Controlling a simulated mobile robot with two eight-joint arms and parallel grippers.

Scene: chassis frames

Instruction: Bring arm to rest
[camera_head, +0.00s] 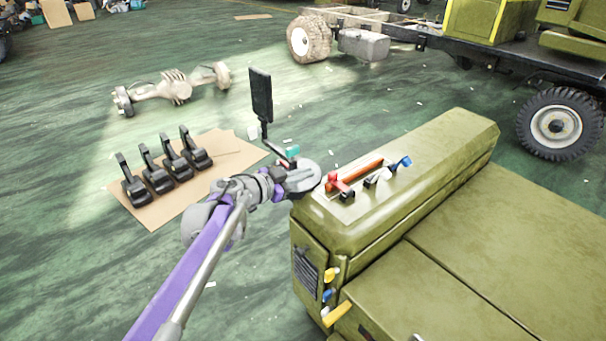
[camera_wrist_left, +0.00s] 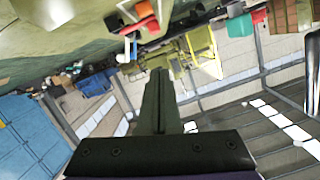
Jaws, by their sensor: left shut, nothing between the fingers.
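My left arm, purple and grey, reaches in from the bottom left in the head view. Its left gripper end (camera_head: 302,178) is beside the near left edge of an olive-green hood (camera_head: 430,150), close to the levers on top. The fingers are hard to make out there. In the left wrist view the left gripper (camera_wrist_left: 160,75) shows as one dark, narrow shape, fingers together and empty. Nothing is held. The wrist picture is upside down, with the green hood surface along its top. My right gripper shows in neither view.
Red lever (camera_head: 340,184) and blue lever (camera_head: 400,162) stand on the hood. A black panel (camera_head: 261,95) on a stem rises beside my wrist. Several black pedals (camera_head: 158,175) stand on cardboard (camera_head: 150,214). An axle (camera_head: 175,87) lies behind on open green floor.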

